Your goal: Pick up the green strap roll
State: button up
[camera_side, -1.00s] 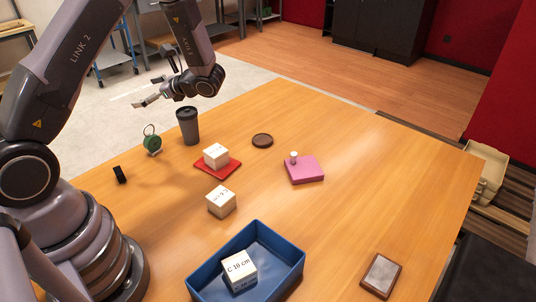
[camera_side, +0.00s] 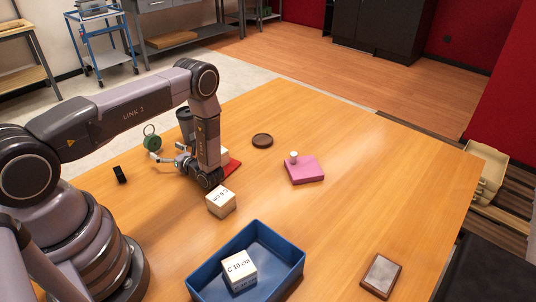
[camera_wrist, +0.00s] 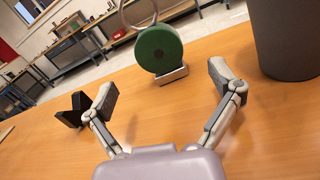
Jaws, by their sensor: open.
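The green strap roll (camera_side: 152,143) stands upright on the left part of the table, with a pale ring above it and a small grey base under it. In the wrist view the roll (camera_wrist: 159,49) is a green disc with a small centre hole, just beyond and between my fingertips. My gripper (camera_side: 168,158) is low over the table, right of the roll in the side view. In the wrist view my gripper (camera_wrist: 162,85) is open, its fingers wide apart with nothing between them. The fingers do not appear to touch the roll.
A dark cup (camera_wrist: 284,38) stands close to my right finger; it is partly behind my arm in the side view (camera_side: 185,120). A small black object (camera_side: 119,174) lies near my left finger. A cream block (camera_side: 221,201), blue bin (camera_side: 289,277) and pink block (camera_side: 304,171) are further away.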

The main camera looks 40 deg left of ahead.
aim_at(155, 144)
jog(key=a, duration=0.4)
jog(key=s+a, duration=0.1)
jog(key=a, duration=0.2)
jog(key=shift+c, duration=0.4)
jog(key=shift+r, duration=0.1)
jog(key=c, duration=1.2)
